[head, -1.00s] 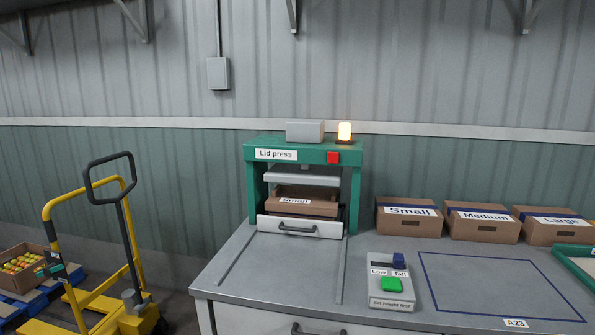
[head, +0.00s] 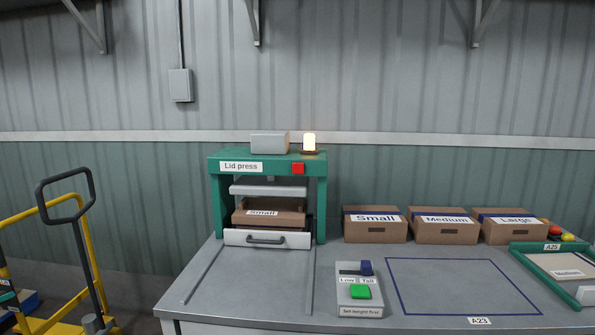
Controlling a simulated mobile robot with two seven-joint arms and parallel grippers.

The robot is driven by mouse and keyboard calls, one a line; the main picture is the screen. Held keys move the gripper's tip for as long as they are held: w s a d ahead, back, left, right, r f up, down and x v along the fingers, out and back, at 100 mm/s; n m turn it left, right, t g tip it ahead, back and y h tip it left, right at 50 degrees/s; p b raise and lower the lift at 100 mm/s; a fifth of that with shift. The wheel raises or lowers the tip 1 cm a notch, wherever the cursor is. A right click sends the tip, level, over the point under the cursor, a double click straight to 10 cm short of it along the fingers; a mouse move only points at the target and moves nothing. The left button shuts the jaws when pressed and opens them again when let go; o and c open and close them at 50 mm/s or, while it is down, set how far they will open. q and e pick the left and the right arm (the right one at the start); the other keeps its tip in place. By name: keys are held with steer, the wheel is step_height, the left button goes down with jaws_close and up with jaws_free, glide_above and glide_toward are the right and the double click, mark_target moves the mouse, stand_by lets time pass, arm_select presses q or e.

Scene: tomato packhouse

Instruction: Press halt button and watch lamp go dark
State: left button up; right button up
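The green lid press (head: 217,205) stands at the back left of the bench. The lamp (head: 309,142) on top of the press glows warm white. A carton marked Small (head: 268,219) is inside the press, under the raised plate (head: 268,186). The white drawer front with a handle (head: 266,239) is below it. A control box (head: 359,297) with a green button and a blue slider near "Tall" lies on the bench. Neither gripper shows.
Cartons marked Small (head: 375,230), Medium (head: 445,231) and Large (head: 513,232) stand along the back. A blue-outlined area (head: 462,285) on the bench is empty. A green tray (head: 530,272) is at right. A yellow pallet truck (head: 92,260) stands on the floor at left.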

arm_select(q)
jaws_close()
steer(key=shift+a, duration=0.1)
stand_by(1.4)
